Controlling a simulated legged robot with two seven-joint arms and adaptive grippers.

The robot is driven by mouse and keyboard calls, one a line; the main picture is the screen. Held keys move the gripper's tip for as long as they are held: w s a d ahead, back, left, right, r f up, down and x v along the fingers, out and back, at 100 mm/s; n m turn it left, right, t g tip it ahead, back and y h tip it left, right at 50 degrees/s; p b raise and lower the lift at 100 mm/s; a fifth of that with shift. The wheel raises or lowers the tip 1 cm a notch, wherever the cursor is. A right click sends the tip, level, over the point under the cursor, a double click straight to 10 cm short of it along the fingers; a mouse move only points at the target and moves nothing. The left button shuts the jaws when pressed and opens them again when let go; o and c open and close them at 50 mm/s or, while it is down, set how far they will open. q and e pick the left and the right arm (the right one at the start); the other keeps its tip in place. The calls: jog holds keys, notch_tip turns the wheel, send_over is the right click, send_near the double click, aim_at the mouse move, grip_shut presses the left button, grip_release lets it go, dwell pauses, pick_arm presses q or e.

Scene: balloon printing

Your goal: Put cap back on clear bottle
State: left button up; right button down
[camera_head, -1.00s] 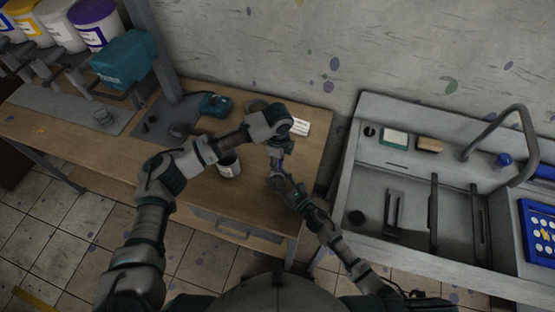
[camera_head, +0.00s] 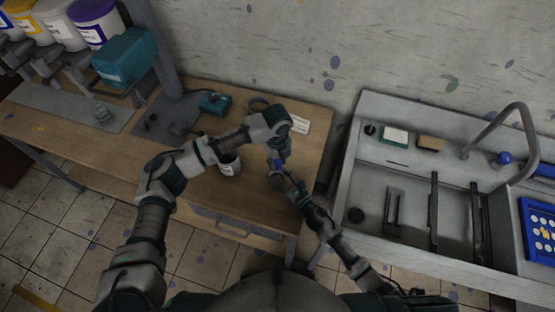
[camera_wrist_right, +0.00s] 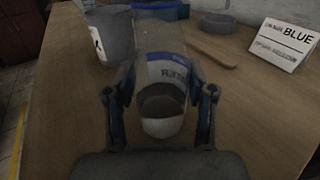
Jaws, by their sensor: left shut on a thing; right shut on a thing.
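The clear bottle (camera_wrist_right: 163,75) stands between the two fingers of my right gripper (camera_wrist_right: 160,108), with a blue and white label facing the wrist camera. My right gripper (camera_head: 276,181) is shut on it above the table in the head view. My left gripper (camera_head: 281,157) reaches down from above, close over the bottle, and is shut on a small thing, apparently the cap. The cap itself is mostly hidden by the fingers and too small to make out. I cannot tell whether it touches the bottle's neck.
A grey cup (camera_head: 230,165) with a white label stands left of the grippers and also shows in the wrist view (camera_wrist_right: 109,35). A white "BLUE" card (camera_wrist_right: 283,43) stands at the back right. A teal device (camera_head: 214,103) sits further back. A sink unit (camera_head: 400,205) is on the right.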

pick_arm(q)
jog(key=m, duration=0.5)
jog(key=shift+a, duration=0.1)
jog(key=m, duration=0.7)
jog(key=shift+w+m, duration=0.1)
jog(key=shift+m, duration=0.3)
jog(key=m, duration=0.3)
jog(key=shift+a+m, duration=0.1)
jog(key=shift+m, duration=0.3)
jog(key=shift+w, duration=0.1)
jog(key=o, duration=0.7)
jog(key=shift+r, duration=0.1)
